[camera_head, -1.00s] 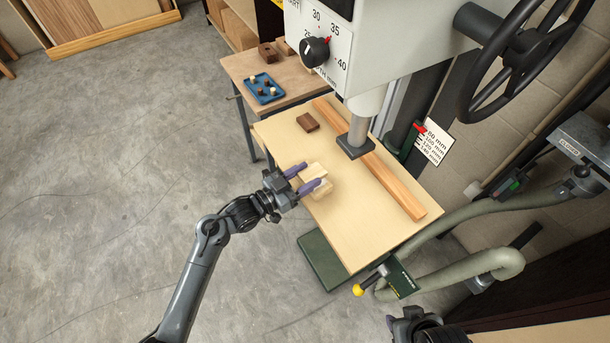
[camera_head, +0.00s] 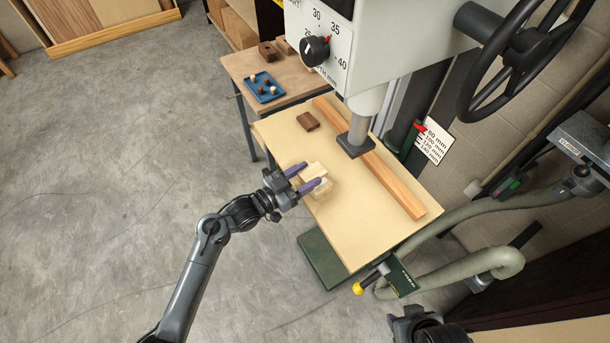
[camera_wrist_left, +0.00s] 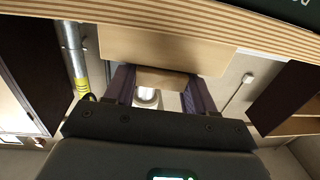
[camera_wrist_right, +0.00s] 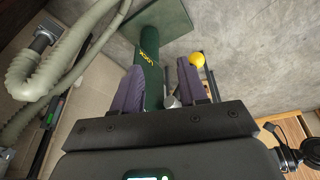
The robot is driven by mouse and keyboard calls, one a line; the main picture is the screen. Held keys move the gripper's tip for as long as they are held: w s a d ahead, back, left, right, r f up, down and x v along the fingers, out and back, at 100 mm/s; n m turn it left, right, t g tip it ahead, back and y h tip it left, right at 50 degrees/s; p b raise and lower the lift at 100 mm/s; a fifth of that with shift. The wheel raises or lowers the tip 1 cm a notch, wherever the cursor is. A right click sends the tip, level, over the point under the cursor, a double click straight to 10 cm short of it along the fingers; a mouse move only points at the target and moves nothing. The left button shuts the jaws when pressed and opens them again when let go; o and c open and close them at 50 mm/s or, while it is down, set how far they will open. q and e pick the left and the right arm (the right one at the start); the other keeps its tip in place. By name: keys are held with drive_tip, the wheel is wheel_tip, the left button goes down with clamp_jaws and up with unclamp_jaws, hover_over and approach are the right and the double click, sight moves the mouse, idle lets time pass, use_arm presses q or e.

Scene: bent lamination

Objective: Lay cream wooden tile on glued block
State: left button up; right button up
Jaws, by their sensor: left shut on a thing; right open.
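A cream wooden tile (camera_head: 313,171) sits between the purple fingers of my left gripper (camera_head: 310,177), which is shut on it near the table's left edge. A cream block (camera_head: 322,190) shows just beside and under the tile, partly hidden by the lower finger. In the left wrist view the tile (camera_wrist_left: 162,79) is between the fingers, with a larger pale block (camera_wrist_left: 160,50) close to it. I cannot tell whether the two touch, and no glue is visible. My right gripper (camera_wrist_right: 161,82) is open and empty, away from the table at the lower right.
The pale table (camera_head: 355,225) holds a brown block (camera_head: 308,121) and a long wooden fence (camera_head: 385,180) below the drill press column. A side bench carries a blue tray (camera_head: 264,87) with small pieces. A yellow-knobbed lever (camera_head: 358,288) and a hose (camera_head: 485,262) lie near my right gripper.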

idle(0.4)
use_arm(q)
drive_tip(key=o, duration=1.4)
drive_tip(key=shift+f, duration=0.1)
drive_tip(key=shift+r+p, duration=2.85)
drive_tip(key=shift+r, duration=0.2)
drive_tip(key=shift+f, duration=0.1)
